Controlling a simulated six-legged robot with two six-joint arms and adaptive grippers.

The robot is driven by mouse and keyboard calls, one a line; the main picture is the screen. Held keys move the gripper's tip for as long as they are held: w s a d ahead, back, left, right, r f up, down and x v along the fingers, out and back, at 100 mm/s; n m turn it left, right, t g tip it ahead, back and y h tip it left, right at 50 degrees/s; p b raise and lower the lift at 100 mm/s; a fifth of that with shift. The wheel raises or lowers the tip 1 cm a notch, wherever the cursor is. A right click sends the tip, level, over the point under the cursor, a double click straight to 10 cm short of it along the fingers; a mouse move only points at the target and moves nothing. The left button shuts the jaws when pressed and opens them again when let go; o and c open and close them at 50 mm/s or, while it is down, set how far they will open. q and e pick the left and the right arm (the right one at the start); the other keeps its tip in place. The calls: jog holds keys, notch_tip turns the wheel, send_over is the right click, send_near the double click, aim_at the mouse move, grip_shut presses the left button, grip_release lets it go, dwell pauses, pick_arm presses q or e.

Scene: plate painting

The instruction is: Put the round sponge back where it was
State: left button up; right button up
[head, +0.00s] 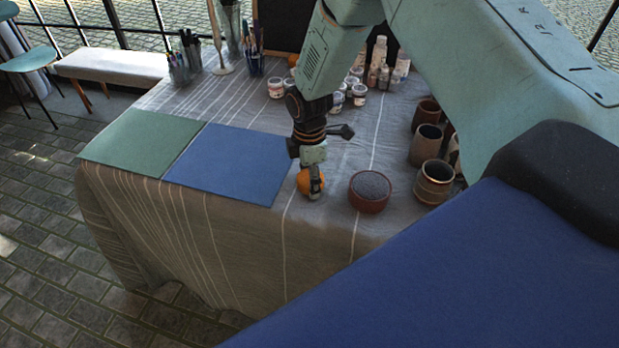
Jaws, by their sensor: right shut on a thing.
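The round orange sponge (303,182) is near the table's front edge, between the blue mat (230,163) and a reddish-brown bowl (369,204) with a dark grey inside. My right gripper (315,190) points down and is shut on the sponge, hiding part of it. I cannot tell whether the sponge touches the cloth. My left gripper is not in view.
A green mat (140,138) lies left of the blue one. Several brown cups (434,182) stand right of the bowl. Small paint jars (276,88), bottles and brush holders (252,65) stand at the back. Bare striped cloth lies around the gripper.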

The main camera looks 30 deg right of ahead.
jog(key=shift+w+d+f, duration=0.15)
jog(key=shift+w, duration=0.1)
jog(key=o, duration=0.8)
jog(key=shift+w+d+f, duration=0.1)
jog(key=shift+d+f, duration=0.05)
jog(key=shift+o, duration=2.1)
jog(key=shift+s+a+r, duration=0.25)
jog(key=shift+s+r, duration=0.1)
jog(key=shift+w+d+f, duration=0.15)
jog(key=shift+w+f, duration=0.05)
jog(key=shift+w, duration=0.05)
notch_tip(320, 180, up, 11)
jog(key=shift+r+p, duration=0.1)
jog(key=shift+p, duration=0.8)
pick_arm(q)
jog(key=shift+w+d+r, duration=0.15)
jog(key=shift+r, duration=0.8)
pick_arm(e)
jog(key=shift+s+r, duration=0.1)
jog(key=shift+r, duration=0.4)
